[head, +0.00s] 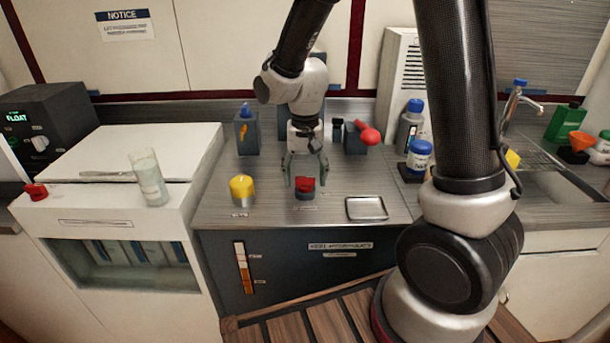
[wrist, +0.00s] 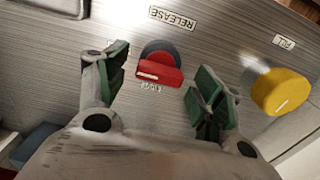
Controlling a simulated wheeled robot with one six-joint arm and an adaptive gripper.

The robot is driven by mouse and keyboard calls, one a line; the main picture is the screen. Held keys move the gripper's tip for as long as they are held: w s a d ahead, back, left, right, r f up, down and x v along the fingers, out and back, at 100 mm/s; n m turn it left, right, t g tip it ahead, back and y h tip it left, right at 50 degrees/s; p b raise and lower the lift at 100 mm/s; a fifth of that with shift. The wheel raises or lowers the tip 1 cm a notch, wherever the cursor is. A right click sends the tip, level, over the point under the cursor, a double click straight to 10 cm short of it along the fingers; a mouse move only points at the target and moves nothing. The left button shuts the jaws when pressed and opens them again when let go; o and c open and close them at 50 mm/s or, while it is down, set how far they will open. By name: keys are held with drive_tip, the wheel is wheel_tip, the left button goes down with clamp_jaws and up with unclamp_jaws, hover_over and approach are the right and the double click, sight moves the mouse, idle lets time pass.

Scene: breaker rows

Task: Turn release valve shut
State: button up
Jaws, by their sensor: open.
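The release valve is a red knob (head: 305,184) on a dark round base on the grey metal counter. In the wrist view the red knob (wrist: 160,70) has a white mark on its near face and a RELEASE label (wrist: 173,18) beside it. My gripper (head: 305,172) is above the knob, pointing down. In the wrist view its green-padded fingers (wrist: 160,92) are open, one on each side of the knob, with a gap to each. I cannot tell the exact height between the fingertips and the knob.
A yellow knob (head: 242,188) with a FILL label (wrist: 284,41) stands left of the red one. A shallow metal tray (head: 367,208) lies to the right. Behind are a red ball-ended handle (head: 370,136) and bottles. A glass (head: 149,178) stands on the white unit at left.

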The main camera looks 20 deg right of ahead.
drive_tip(key=shift+f, duration=0.2)
drive_tip(key=c, duration=1)
